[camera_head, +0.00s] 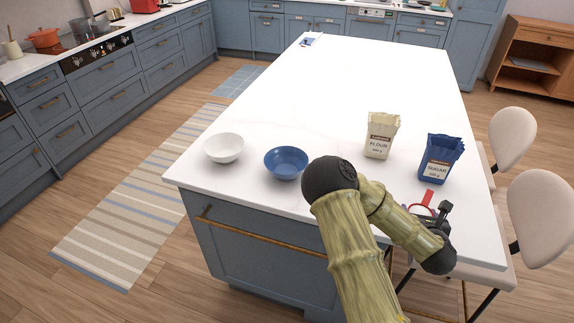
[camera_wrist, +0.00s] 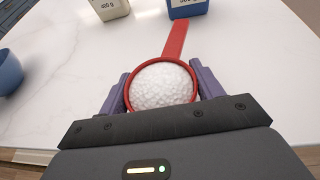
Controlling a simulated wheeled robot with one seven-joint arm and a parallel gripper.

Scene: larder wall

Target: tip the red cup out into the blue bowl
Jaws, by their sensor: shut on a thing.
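The red cup (camera_wrist: 176,42) has a long flat handle and is full of a white, grainy substance (camera_wrist: 162,85). My gripper (camera_wrist: 162,92) is shut on the cup, with a purple finger on each side of it. The cup looks upright. In the head view the red cup (camera_head: 428,197) shows only partly, beside my gripper (camera_head: 430,212) at the island's front right. The blue bowl (camera_head: 286,162) stands on the island to the left of my arm. Its edge also shows at the left of the wrist view (camera_wrist: 8,72). The bowl's visible inside looks empty.
A white bowl (camera_head: 224,148) stands left of the blue bowl. A flour bag (camera_head: 381,136) and a blue sugar bag (camera_head: 440,160) stand on the white island top (camera_head: 340,95), behind the cup. The island's far part is mostly clear. Pale chairs (camera_head: 541,215) stand along its right side.

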